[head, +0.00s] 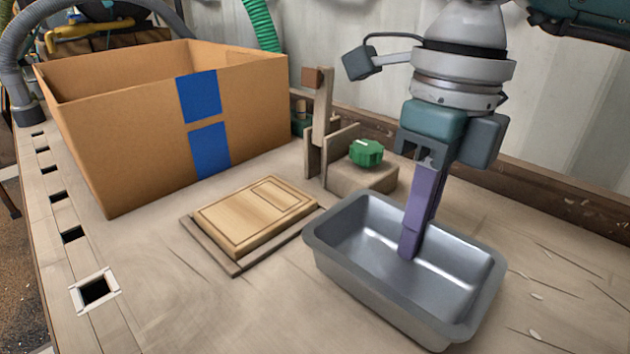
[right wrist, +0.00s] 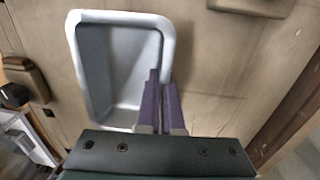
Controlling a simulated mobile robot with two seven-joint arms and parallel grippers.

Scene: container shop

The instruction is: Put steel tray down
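The steel tray (head: 340,275) is a grey, open, rectangular pan with a wide rim, at the front right of the bench in the head view. It looks upright and empty. It is at or just above the bench top; I cannot tell whether it touches. My right gripper (head: 412,240) points down with its purple fingers close together on the tray's far wall, one finger inside. In the right wrist view, the fingers (right wrist: 160,100) straddle the right rim of the tray (right wrist: 75,60). The outer fingertip is hidden behind the wall. My left gripper is not in view.
A wooden board (head: 250,215) lies on the bench (head: 200,310) left of the tray. Behind the tray stands a wooden block (head: 365,180) with a green knob (head: 366,152). A large cardboard box (head: 120,130) fills the back left. Bare bench lies right of the tray.

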